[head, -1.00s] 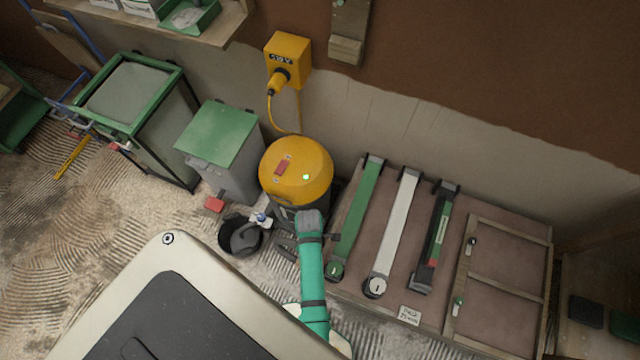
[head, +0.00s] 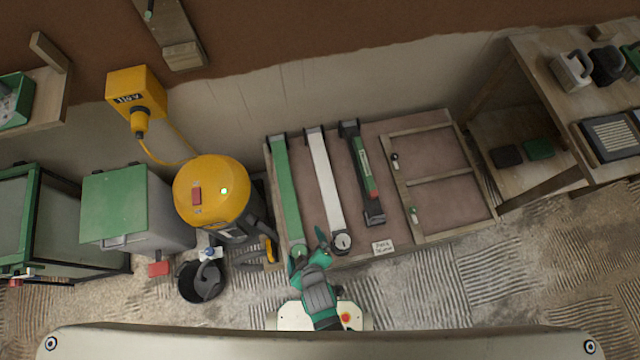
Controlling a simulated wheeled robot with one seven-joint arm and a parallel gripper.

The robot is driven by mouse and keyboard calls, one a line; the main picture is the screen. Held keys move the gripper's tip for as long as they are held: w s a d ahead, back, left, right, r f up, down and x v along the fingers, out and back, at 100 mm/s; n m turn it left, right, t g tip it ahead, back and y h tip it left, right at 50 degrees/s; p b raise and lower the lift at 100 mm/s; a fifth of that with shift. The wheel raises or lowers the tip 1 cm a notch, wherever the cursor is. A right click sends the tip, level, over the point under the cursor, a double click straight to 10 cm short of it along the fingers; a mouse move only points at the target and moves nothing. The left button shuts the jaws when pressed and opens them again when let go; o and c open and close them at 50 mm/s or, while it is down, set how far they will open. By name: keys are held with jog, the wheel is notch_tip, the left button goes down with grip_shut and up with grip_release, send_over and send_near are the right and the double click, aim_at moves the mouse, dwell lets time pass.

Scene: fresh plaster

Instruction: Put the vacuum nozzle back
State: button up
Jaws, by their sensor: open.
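I cannot tell clearly which of these is the nozzle. My gripper (head: 310,246) is green and dark grey. It is open and empty, right of the vacuum and over the front edge of the bench near the lower end of the green strip tool (head: 287,190).
The low bench (head: 440,248) also holds a white strip tool (head: 325,180), a dark level (head: 362,175) and a wooden frame. A black bucket (head: 203,283) stands before the vacuum. A grey bin with green lid (head: 115,205) is left. Floor at the right is clear.

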jog(key=s+d+r+m+t, duration=0.1)
jog(key=s+r+m+t, duration=0.1)
jog(key=r, duration=0.7)
jog(key=s+d+r+m+t+h, duration=0.1)
jog(key=r+m, duration=0.4)
jog(key=r, duration=0.5)
jog(key=s+d+r+m+t+h, duration=0.1)
jog(key=s+d+r+m+t, duration=0.2)
jog(key=r, duration=0.6)
jog(key=shift+s+r+t, duration=0.25)
jog(key=shift+s+t, duration=0.2)
jog(key=shift+t, duration=0.45)
